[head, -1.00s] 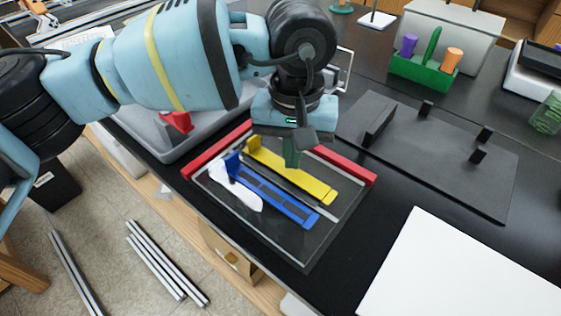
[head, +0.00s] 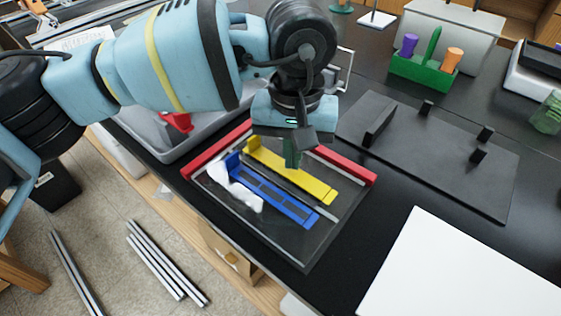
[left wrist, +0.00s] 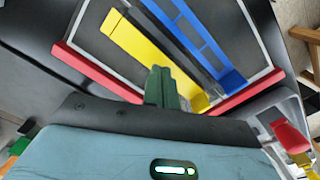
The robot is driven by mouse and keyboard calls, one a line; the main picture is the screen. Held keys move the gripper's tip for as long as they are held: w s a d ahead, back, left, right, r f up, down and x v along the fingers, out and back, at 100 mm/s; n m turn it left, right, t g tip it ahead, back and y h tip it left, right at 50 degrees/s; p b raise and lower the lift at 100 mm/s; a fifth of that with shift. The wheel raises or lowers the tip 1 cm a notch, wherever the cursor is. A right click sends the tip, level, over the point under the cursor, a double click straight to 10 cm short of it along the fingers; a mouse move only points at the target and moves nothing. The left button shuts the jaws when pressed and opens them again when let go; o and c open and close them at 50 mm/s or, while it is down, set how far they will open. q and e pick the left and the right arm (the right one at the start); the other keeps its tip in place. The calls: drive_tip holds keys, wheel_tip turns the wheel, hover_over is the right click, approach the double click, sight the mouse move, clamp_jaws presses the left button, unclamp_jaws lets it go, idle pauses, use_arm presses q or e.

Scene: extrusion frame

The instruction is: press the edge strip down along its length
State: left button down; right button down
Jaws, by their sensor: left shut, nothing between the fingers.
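A red edge strip shows on two sides of a dark flat panel (head: 295,240): a left length (head: 208,155) and a far right length (head: 345,166). In the left wrist view red lengths show at the left (left wrist: 95,70) and right (left wrist: 248,92). My left gripper (head: 292,162) is shut and empty, fingers pointing down by the far side of the panel, over or beside the yellow piece (head: 300,178). Its green fingertips (left wrist: 160,78) hide part of the yellow piece and the panel's far edge. I cannot tell whether they touch anything. My right gripper is out of view.
A blue piece (head: 275,200) and a white patch (head: 240,193) lie on the panel. A black plate with raised blocks (head: 450,165) is to the right. A green holder (head: 422,72) stands behind, and a white board (head: 460,275) lies front right. Black tabletop between them is clear.

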sight(315, 187)
use_arm(q)
drive_tip(key=shift+s+f+b, duration=0.1)
drive_tip(key=shift+f+b, duration=0.4)
drive_tip(key=shift+f, duration=0.5)
idle(0.9)
drive_tip(key=shift+r, duration=0.1)
drive_tip(key=shift+r+p, duration=0.5)
drive_tip(key=shift+r, duration=0.35)
drive_tip(key=shift+s+d, duration=0.7)
drive_tip(key=shift+d, duration=0.3)
drive_tip(key=shift+s+d, duration=0.65)
drive_tip(key=shift+d, duration=0.3)
drive_tip(key=shift+f+b, duration=0.4)
drive_tip(key=shift+f, duration=0.55)
